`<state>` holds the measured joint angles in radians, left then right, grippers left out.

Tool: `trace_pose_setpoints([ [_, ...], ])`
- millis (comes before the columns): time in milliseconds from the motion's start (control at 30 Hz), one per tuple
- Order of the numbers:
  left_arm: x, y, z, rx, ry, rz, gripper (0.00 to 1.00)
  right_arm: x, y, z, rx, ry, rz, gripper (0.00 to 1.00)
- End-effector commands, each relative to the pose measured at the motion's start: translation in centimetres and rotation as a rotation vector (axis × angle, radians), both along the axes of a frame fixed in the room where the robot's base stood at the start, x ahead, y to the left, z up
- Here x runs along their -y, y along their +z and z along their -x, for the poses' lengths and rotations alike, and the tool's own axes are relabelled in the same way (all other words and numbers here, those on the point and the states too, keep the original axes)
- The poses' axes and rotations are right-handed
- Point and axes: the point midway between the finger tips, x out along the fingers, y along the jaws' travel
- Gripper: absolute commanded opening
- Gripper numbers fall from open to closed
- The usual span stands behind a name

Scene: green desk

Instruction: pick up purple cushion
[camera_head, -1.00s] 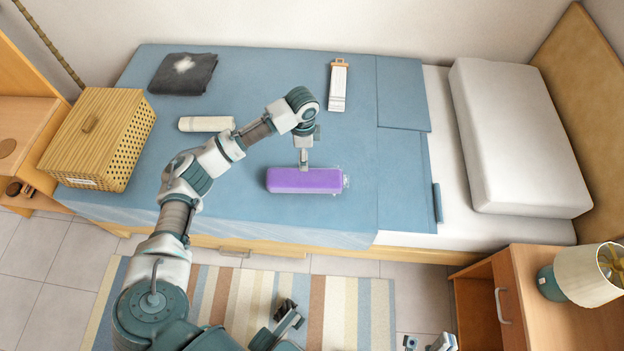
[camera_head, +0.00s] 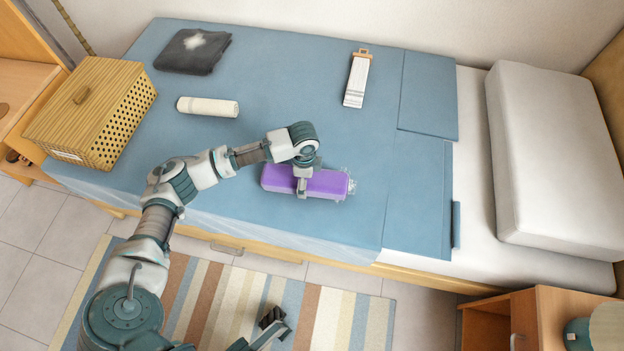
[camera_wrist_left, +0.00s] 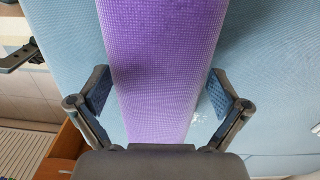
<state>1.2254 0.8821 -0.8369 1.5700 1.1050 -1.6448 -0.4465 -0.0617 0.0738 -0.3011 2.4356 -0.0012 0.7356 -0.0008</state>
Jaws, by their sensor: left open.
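The purple cushion (camera_head: 328,184) is a long block lying on the blue bedspread (camera_head: 270,230) near the bed's front edge. In the left wrist view, the purple cushion (camera_wrist_left: 160,50) runs between the two fingers of my open left gripper (camera_wrist_left: 158,78).
A wicker box (camera_head: 95,115), a dark folded cloth (camera_head: 195,52), a cream roll (camera_head: 208,107) and a white striped item (camera_head: 357,80) lie on the bed. A white pillow (camera_head: 550,150) is at the right. Bedspread around the cushion is clear.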

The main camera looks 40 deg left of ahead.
Motion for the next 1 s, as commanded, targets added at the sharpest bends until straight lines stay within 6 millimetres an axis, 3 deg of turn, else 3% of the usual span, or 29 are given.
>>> trace_pose_setpoints([
  [200,0.0,0.3,-0.1,0.006,0.001,-0.001,1.0,0.0,0.3,0.1,0.005,0.0,-0.001,0.0],
  [467,0.0,0.2,-0.1,0.004,0.0,0.0,0.4,-0.1,0.0,-0.4,-0.003,0.001,0.002,0.0],
  [767,0.0,0.3,-0.1,0.004,0.0,0.0,0.4,-0.1,0.1,-0.3,0.0,0.0,0.001,0.0],
  [1000,0.0,2.7,-0.2,0.011,0.001,0.001,0.4,0.0,1.7,0.6,0.016,-0.001,-0.004,0.0],
])
